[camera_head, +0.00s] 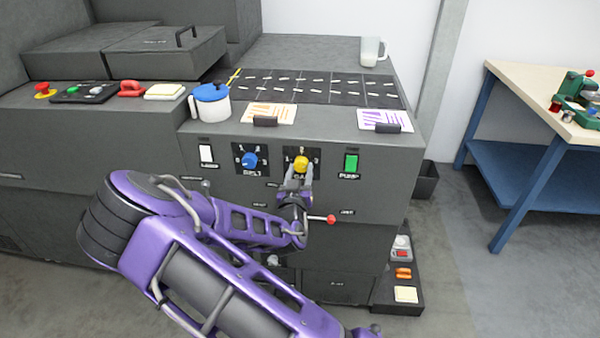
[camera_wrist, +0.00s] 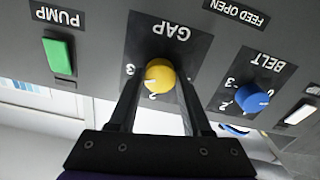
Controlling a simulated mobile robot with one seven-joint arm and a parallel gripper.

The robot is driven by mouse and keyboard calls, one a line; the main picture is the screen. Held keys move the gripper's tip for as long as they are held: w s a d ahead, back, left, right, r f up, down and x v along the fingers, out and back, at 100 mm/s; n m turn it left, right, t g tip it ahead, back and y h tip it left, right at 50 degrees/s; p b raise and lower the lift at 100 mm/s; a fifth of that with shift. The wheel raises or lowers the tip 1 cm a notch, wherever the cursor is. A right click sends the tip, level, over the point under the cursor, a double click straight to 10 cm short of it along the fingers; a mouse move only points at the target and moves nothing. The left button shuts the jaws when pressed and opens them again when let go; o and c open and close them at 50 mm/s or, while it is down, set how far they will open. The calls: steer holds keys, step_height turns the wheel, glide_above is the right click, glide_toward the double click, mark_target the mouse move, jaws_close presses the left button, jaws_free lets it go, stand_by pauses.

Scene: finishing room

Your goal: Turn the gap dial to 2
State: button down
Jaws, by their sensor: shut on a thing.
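The yellow gap dial (camera_head: 301,162) is on the dark front panel of the machine, in a black plate marked GAP. In the wrist view, which is upside down, the yellow dial (camera_wrist: 159,74) is between the two fingers of my gripper (camera_wrist: 160,85). My gripper (camera_head: 297,172) is shut on the dial from the front. A 3 shows at one side of the dial and a small 2 mark shows near its rim. The dial's pointer is too small to read surely.
The blue belt dial (camera_wrist: 251,97) is beside the gap dial, with a white switch (camera_head: 206,154) beyond it. A green pump switch (camera_head: 351,163) is on the other side. A red-tipped lever (camera_head: 331,219) is below. A blue-lidded jug (camera_head: 210,103) stands on the ledge.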

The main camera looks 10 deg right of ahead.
steer(key=n, duration=0.3)
steer(key=shift+n+b, duration=0.3)
steer(key=shift+b, duration=0.05)
steer(key=n, duration=0.3)
steer(key=shift+n, duration=0.3)
steer(key=n, duration=0.6)
steer(key=shift+d+n+b, duration=0.1)
steer(key=shift+n+b, duration=0.2)
steer(key=shift+b, duration=0.1)
steer(key=shift+c, duration=1.7)
jaws_free()
steer(key=shift+r, duration=0.1)
steer(key=shift+s, duration=0.15)
steer(key=p+v, duration=0.1)
steer(key=v, duration=1.6)
steer(key=shift+p, duration=0.3)
